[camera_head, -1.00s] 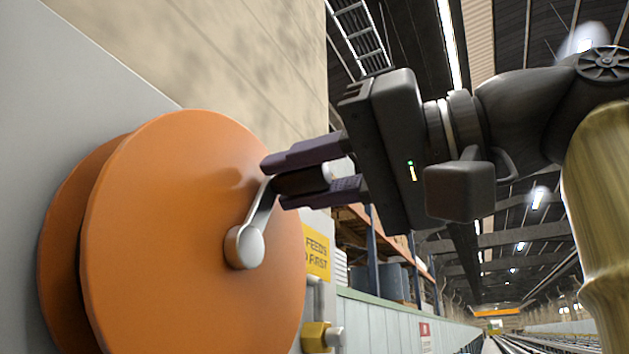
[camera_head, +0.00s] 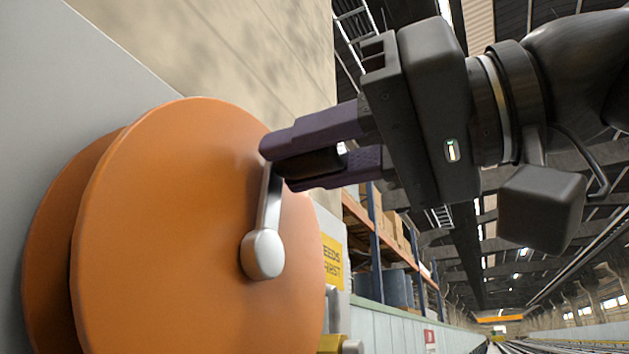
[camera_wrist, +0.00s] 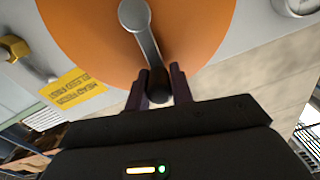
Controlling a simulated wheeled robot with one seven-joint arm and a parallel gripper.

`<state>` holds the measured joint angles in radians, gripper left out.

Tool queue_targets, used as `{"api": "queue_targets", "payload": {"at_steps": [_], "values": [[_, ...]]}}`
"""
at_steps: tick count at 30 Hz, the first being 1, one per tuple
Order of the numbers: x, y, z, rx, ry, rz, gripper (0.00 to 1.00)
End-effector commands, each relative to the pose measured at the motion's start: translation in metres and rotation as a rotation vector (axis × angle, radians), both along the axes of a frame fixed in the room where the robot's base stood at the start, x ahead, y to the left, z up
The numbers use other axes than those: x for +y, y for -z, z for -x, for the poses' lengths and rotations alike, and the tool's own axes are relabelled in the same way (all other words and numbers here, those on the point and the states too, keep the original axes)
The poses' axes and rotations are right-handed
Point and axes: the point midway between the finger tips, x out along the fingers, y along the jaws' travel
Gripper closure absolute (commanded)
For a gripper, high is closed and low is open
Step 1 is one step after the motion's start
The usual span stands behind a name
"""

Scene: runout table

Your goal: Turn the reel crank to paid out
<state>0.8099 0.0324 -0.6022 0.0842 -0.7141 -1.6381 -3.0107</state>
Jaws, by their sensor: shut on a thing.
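The orange reel (camera_head: 170,240) stands upright against a grey panel at the left of the head view; it also fills the top middle of the wrist view (camera_wrist: 85,30). Its silver crank arm (camera_head: 270,212) runs from a round hub (camera_head: 263,254) up to a dark handle (camera_head: 312,163), leaning slightly right of upright. My gripper (camera_head: 275,163) is shut on the handle, one purple finger above it and one below. In the wrist view the handle (camera_wrist: 159,88) sits between the two fingers, and the crank arm (camera_wrist: 146,45) runs up to the hub. The fingers hide part of the handle.
A yellow sign (camera_head: 332,262) and a brass fitting (camera_head: 332,344) are on the panel just right of the reel. A round gauge (camera_wrist: 297,5) shows at the wrist view's top right. Shelving (camera_head: 375,235) stands farther back.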

Motion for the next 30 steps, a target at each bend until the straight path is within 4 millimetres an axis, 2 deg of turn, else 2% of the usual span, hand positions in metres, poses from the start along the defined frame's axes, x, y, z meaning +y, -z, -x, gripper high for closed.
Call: {"api": "queue_targets", "payload": {"at_steps": [8, 9, 11, 12, 23, 30], "values": [[0.002, 0.003, 0.001, 0.004, -0.006, 0.01, 1.0], [0.002, 0.003, 0.001, 0.004, -0.005, 0.01, 0.69], [0.002, 0.003, 0.001, 0.003, -0.004, 0.009, 0.58], [0.002, 0.003, 0.001, 0.003, -0.003, 0.008, 0.56], [0.001, -0.003, 0.0, 0.002, 0.0, 0.004, 0.56], [0.001, -0.025, 0.0, 0.002, 0.0, 0.004, 0.56]]}}
